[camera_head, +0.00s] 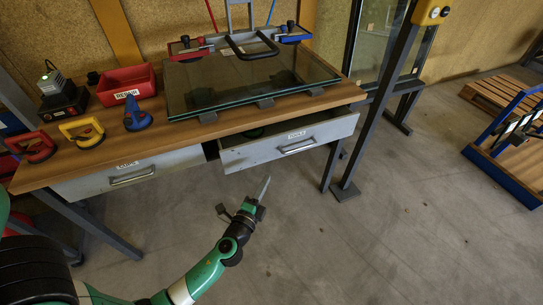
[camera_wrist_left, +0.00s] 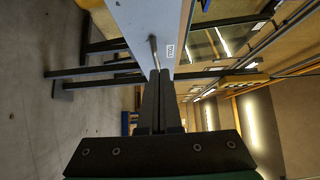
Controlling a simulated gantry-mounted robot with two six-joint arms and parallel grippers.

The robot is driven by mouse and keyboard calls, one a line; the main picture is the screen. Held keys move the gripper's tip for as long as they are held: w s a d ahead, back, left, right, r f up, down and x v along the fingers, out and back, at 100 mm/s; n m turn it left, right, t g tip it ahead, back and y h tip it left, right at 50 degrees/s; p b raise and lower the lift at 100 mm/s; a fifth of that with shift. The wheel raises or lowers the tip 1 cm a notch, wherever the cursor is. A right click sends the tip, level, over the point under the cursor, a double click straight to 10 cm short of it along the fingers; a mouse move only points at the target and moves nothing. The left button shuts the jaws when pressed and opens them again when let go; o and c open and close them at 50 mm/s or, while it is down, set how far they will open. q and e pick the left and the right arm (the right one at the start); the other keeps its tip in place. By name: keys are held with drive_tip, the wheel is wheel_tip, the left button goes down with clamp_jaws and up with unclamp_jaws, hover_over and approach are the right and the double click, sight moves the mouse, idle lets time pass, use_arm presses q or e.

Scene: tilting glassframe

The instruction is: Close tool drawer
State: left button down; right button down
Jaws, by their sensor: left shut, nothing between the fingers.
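The tool drawer (camera_head: 290,142) is a grey drawer under the right half of the wooden workbench (camera_head: 200,132). It is pulled out, with its dark inside partly showing and a bar handle and white label on its front. In the left wrist view the drawer front (camera_wrist_left: 140,18) runs down from the top, with its handle and label just beyond my fingertips. My left gripper (camera_head: 263,188) is shut and empty, in front of and below the drawer front in the head view. Its fingers are together in the wrist view (camera_wrist_left: 160,75); whether they touch the drawer I cannot tell. My right gripper is not in view.
A second drawer (camera_head: 110,180) at the left sits flush under the bench. Glass panes (camera_head: 245,85), a red bin (camera_head: 127,84) and suction cups (camera_head: 82,131) are on top. A dark metal post (camera_head: 375,110) stands right of the drawer. The floor in front is clear.

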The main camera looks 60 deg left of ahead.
sight(276, 146)
use_arm(q)
drive_tip(key=shift+s+a+b+x, duration=0.2)
drive_tip(key=shift+s+a+x, duration=0.2)
drive_tip(key=shift+x, duration=1.7)
drive_tip(key=shift+s+a+b+x, duration=0.25)
drive_tip(key=shift+a+x, duration=0.1)
drive_tip(key=shift+x, duration=1.7)
drive_tip(key=shift+s+a+b+x, duration=0.2)
drive_tip(key=shift+s+a+x, duration=0.2)
drive_tip(key=shift+x, duration=1.7)
